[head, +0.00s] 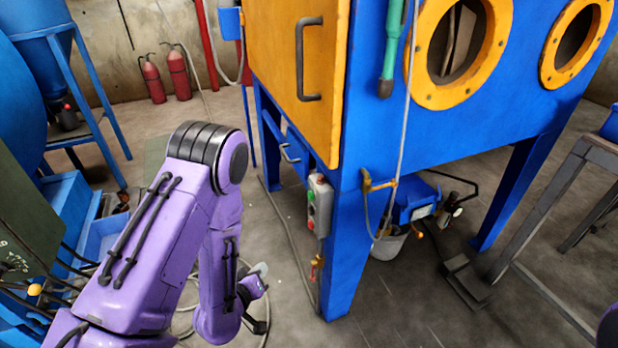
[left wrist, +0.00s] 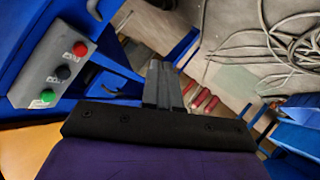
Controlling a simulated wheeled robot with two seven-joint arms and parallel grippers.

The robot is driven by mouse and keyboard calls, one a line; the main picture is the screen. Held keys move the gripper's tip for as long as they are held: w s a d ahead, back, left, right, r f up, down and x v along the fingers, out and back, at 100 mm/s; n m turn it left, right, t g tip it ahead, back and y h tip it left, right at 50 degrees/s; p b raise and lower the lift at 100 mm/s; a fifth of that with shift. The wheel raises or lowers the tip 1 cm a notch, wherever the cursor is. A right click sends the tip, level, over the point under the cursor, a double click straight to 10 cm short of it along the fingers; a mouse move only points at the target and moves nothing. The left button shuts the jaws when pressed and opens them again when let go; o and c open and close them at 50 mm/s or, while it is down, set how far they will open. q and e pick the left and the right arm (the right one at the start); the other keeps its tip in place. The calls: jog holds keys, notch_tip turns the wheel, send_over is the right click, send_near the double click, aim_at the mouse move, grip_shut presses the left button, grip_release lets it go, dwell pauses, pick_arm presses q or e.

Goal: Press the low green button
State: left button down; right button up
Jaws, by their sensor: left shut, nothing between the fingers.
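A grey control box (head: 320,206) is on the front leg of the blue blasting cabinet, below the orange door. In the left wrist view the box (left wrist: 35,73) carries a red button (left wrist: 79,48), a black one (left wrist: 63,72) and the green button (left wrist: 48,95) in a row, green at the lower left end. The green button (head: 311,225) is small in the head view. My left gripper (head: 260,270) is to the left of the box and lower, apart from it. Its fingers (left wrist: 165,84) are together and empty. My right gripper is out of view.
The blue cabinet (head: 470,125) has an orange door (head: 285,60) with a handle and round orange ports. A hanging hose and a bucket (head: 388,245) are right of the leg. Cable coils lie on the floor. Red extinguishers (head: 178,73) stand at the back wall.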

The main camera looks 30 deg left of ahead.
aim_at(311, 196)
pick_arm(q)
jog(key=w+a+r+n+t+p, duration=0.1)
jog(key=w+r+t+p, duration=0.1)
jog(key=r, duration=0.6)
jog(key=w+r+t+h+p, duration=0.1)
jog(key=w+r+t, duration=0.1)
jog(key=r, duration=0.5)
jog(key=shift+w+a+r+n+t+p, duration=0.35)
jog(key=shift+w+a+n+t, duration=0.05)
jog(key=shift+w, duration=0.35)
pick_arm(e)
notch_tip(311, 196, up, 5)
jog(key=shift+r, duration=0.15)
pick_arm(q)
jog(key=w+d, duration=0.5)
jog(key=w, duration=0.1)
jog(key=shift+w+d+p, duration=0.35)
jog(key=shift+d+p, duration=0.05)
jog(key=shift+p, duration=0.05)
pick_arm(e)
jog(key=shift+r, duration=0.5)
pick_arm(q)
jog(key=shift+w+d, duration=0.25)
jog(key=shift+w, duration=0.05)
